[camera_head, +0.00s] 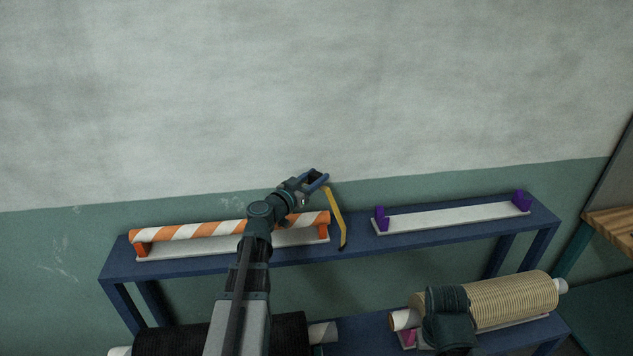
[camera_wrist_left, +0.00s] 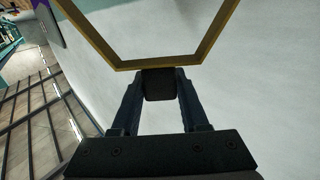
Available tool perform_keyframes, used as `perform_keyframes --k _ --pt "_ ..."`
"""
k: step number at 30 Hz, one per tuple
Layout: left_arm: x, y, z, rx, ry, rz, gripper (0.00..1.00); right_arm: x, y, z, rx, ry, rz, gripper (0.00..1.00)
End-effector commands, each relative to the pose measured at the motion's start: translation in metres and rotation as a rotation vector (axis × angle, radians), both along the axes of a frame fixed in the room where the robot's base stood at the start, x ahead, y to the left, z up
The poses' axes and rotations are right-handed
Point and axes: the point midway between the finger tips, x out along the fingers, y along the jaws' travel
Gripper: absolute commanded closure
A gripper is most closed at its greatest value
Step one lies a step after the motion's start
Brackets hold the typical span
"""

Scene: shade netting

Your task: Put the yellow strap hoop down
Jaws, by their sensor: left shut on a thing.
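The yellow strap hoop (camera_head: 336,217) hangs down from my left gripper (camera_head: 318,178) in the head view and looks narrow, almost edge-on. In the left wrist view the yellow hoop (camera_wrist_left: 160,63) shows as an angular frame beyond the fingers. My left gripper (camera_wrist_left: 157,82) is shut on a dark block at the hoop's near side. The hoop's lower end appears in front of the blue shelf (camera_head: 357,246), between the two white holders. I cannot tell whether it touches the shelf. My right gripper is not recognisable in these views.
An orange-and-white striped roll (camera_head: 190,230) rests in the left holder, partly behind my arm. The right white holder (camera_head: 450,217) with purple end brackets is empty. Below are a black roll (camera_head: 175,340) and a beige roll (camera_head: 515,298). A wooden surface (camera_head: 612,226) stands at far right.

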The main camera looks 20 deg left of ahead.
Motion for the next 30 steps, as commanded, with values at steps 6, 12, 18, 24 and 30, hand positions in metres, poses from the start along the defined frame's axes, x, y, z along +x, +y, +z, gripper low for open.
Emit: perform_keyframes --k 6,12,18,24,30 --pt "0.0 0.0 -0.004 0.0 0.0 0.0 1.0 0.0 0.0 -0.005 0.0 0.0 0.0 0.5" --pt "0.0 0.0 -0.003 0.0 0.0 0.0 0.26 0.0 0.0 -0.003 0.0 0.0 0.0 0.5" --pt "0.0 0.0 -0.003 0.0 0.0 0.0 0.26 0.0 0.0 -0.003 0.0 0.0 0.0 0.5" --pt "-0.007 0.001 0.001 0.0 0.0 0.002 0.26 0.0 0.0 0.001 0.0 0.0 0.0 0.5" --pt "-0.048 0.008 0.001 0.0 0.0 0.005 0.26 0.0 0.0 0.001 0.0 0.0 0.0 0.5"
